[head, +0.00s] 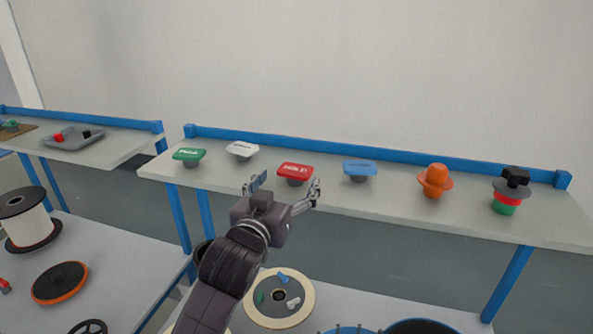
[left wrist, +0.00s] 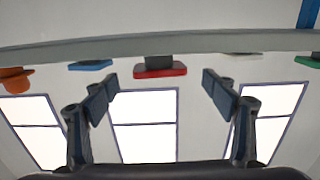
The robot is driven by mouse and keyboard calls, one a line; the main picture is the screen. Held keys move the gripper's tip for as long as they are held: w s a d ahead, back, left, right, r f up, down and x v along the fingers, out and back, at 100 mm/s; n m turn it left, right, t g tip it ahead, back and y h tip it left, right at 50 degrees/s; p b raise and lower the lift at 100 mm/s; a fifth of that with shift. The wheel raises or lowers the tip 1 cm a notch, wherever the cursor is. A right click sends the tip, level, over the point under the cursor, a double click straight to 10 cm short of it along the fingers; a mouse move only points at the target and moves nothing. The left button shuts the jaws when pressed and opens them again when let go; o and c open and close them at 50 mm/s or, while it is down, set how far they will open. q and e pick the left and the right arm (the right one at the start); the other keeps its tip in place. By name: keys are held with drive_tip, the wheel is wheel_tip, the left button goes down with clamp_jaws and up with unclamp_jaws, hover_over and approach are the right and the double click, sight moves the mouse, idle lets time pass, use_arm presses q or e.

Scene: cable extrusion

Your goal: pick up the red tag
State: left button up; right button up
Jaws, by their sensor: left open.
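The red tag (head: 295,170) is a flat red plate with white lettering on a dark round base, standing on the grey shelf (head: 390,205) near its front edge. My left gripper (head: 285,186) is open and empty, just in front of the red tag, with its fingers spread to either side of it in the picture. In the left wrist view, which looks upside down, the red tag (left wrist: 160,72) lies between the two open fingers (left wrist: 160,90) and beyond their tips. No contact shows. My right gripper is not in view.
A green tag (head: 189,155) and a white tag (head: 242,149) stand left of the red one, a blue tag (head: 360,167) right of it. Farther right are an orange knob (head: 435,178) and a black, red and green stack (head: 509,192). A blue rail (head: 400,157) runs behind.

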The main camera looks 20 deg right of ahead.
sight(295, 170)
use_arm(q)
drive_tip(key=shift+w+d+r, duration=0.1)
drive_tip(key=shift+w+d, duration=0.15)
drive_tip(key=shift+w, duration=0.1)
drive_tip(key=p+x, duration=0.2)
drive_tip(key=x, duration=0.2)
drive_tip(key=shift+d, duration=0.1)
drive_tip(key=shift+w+d, duration=0.2)
drive_tip(key=shift+w, duration=0.15)
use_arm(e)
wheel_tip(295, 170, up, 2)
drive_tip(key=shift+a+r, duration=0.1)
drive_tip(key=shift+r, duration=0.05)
use_arm(q)
drive_tip(key=shift+c, duration=0.3)
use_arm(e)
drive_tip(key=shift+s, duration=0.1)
use_arm(q)
drive_tip(key=c, duration=1.2)
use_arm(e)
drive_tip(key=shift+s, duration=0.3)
